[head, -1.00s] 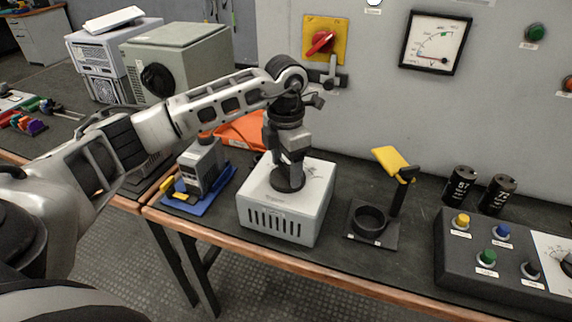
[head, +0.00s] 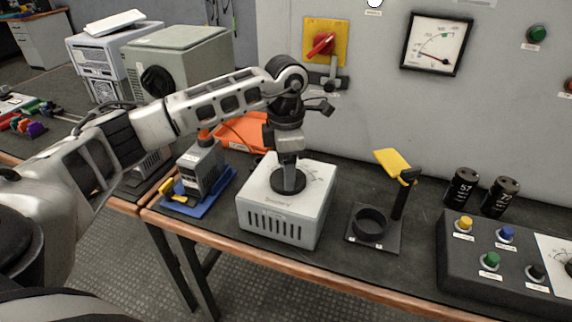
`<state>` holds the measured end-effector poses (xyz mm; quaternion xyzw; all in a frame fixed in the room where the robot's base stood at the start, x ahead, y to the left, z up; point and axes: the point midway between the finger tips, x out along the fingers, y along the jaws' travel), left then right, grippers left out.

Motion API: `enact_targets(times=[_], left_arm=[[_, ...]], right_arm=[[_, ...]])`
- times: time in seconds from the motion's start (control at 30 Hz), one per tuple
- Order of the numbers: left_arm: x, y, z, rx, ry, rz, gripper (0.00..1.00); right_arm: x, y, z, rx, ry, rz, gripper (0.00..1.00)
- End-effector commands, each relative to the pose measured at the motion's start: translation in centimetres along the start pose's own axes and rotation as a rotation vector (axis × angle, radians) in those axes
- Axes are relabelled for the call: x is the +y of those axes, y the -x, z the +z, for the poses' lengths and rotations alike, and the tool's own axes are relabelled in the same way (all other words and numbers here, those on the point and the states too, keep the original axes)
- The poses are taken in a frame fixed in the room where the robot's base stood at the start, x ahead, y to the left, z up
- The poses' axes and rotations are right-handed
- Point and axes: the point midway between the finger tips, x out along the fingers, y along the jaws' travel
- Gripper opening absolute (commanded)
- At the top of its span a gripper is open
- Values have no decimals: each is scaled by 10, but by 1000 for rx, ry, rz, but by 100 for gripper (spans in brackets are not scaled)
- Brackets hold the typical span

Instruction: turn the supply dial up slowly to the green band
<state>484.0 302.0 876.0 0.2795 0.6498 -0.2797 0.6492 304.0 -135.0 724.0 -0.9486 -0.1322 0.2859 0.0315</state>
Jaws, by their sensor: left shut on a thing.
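The supply dial (head: 288,184) is a round black knob on top of a light grey vented supply box (head: 266,217), in the middle of the bench. My left gripper (head: 288,172) reaches down from above and is shut on the dial; its fingers partly hide the knob. A printed scale (head: 315,173) shows beside the dial, too small to read. A square wall meter (head: 423,40) has a green band near the top of its arc; its needle points low and left, away from the green. My right gripper is not in view.
Right of the box stands a black holder (head: 369,242) with a yellow-handled tool (head: 393,164). Two black capacitors (head: 461,186) and a button panel (head: 480,268) are farther right. An orange tray (head: 237,135) and a device on a blue base (head: 210,200) are left.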

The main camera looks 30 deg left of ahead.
Motion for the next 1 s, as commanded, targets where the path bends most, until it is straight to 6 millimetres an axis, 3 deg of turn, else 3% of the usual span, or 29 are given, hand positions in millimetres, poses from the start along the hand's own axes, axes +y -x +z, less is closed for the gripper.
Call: enact_targets(times=[0.07,0.1,0.17,0.2,0.57,0.77,1.0], left_arm=[[0,1,0,-3,1,0,43],[0,1,0,-3,1,0,68],[0,1,0,-3,1,0,85],[0,1,0,-3,1,0,87],[0,7,1,-4,2,2,87],[1,42,1,-6,1,4,87],[1,102,1,-7,2,4,87]], right_arm=[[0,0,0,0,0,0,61],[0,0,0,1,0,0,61],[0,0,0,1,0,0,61],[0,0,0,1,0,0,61],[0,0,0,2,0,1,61],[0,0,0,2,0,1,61],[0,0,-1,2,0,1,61]])
